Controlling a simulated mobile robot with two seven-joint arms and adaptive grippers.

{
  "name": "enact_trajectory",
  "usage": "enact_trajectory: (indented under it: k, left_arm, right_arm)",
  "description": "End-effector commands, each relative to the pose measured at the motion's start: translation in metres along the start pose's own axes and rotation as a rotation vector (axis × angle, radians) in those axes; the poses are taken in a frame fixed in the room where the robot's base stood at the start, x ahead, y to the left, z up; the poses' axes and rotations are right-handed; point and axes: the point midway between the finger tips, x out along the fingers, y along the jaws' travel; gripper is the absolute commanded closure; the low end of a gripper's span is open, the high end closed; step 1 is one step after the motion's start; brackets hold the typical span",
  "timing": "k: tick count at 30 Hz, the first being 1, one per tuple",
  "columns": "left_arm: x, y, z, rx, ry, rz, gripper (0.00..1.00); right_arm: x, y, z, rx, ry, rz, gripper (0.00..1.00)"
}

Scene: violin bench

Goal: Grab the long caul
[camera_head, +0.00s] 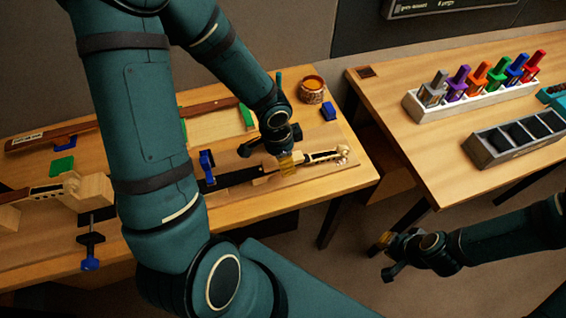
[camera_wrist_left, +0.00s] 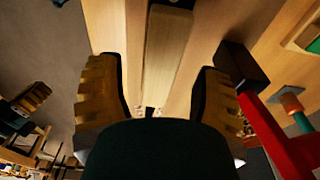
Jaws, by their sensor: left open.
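In the head view my left gripper (camera_head: 287,165) is low over the left bench, beside the violin neck (camera_head: 322,156), partly hidden by my arm. In the left wrist view its two ribbed fingers (camera_wrist_left: 158,100) stand apart on either side of a long, flat, pale-brown wooden strip (camera_wrist_left: 167,55). I cannot tell whether this strip is the long caul, or whether the fingers touch it. A long red-brown bar (camera_head: 208,107) lies along the back of the bench. My right gripper (camera_head: 388,252) hangs in the gap before the right bench; its jaw opening is unclear.
The left bench holds blue clamps (camera_head: 90,250), a green pad (camera_head: 62,166) and a round amber-topped pot (camera_head: 312,92). The right bench (camera_head: 400,130) holds a white rack (camera_head: 440,107) of coloured bottles and a grey tray (camera_head: 515,140). Its near-left surface is bare.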

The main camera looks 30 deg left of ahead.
Motion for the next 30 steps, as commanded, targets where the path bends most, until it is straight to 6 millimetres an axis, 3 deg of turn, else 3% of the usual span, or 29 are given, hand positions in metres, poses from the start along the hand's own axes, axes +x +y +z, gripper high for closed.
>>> enact_trajectory:
  k: [3,11,15,17,30]
  left_arm:
    - [0.0104,0.0002,-0.0002,0.002,0.000,0.000,0.33]
    - [0.0104,0.0000,-0.0003,0.000,0.001,-0.001,0.32]
    - [0.0103,-0.0001,-0.0003,0.000,0.001,-0.001,0.81]
    - [0.0103,-0.0001,-0.0002,0.000,0.001,-0.001,0.99]
    - [0.0052,-0.0003,-0.0006,0.000,0.000,-0.001,1.00]
  right_arm:
    - [0.0055,0.0017,0.0006,0.000,0.000,0.001,1.00]
    - [0.0047,0.0013,0.0003,-0.001,0.001,0.001,1.00]
    - [0.0047,0.0012,0.0004,-0.001,0.001,0.001,1.00]
    - [0.0047,0.0012,0.0003,-0.001,0.001,0.001,1.00]
    - [0.0019,0.0003,0.0000,-0.001,0.000,0.000,1.00]
